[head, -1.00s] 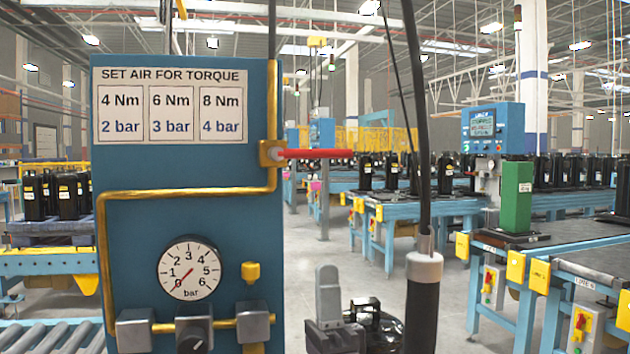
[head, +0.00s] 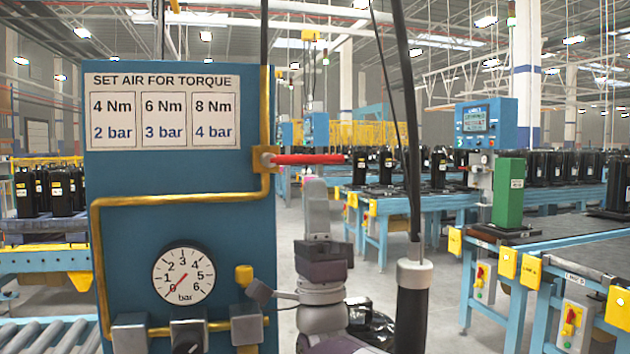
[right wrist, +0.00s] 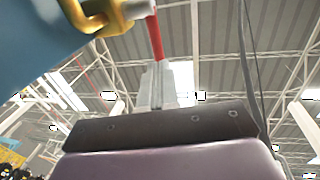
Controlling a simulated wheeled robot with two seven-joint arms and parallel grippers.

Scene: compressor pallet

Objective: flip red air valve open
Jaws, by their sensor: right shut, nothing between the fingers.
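The red air valve handle (head: 308,159) sticks out level to the right from its brass valve body (head: 264,159), crosswise to the vertical yellow pipe on the blue panel. My right gripper (head: 315,187) points up just below the handle's outer part, its fingers shut and empty. In the right wrist view, the red handle (right wrist: 155,38) is just beyond the closed fingertips (right wrist: 165,70), and the brass valve body (right wrist: 105,15) is at upper left. I cannot tell whether the fingertips touch the handle. The gauge (head: 182,274) needle points near 0. My left gripper is not in view.
The blue panel (head: 185,170) fills the left side, with a torque chart (head: 166,118), grey fittings and a knob (head: 187,338). A dark hanging tool (head: 411,310) on a cable is right of my arm. Conveyors with black compressors stand behind.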

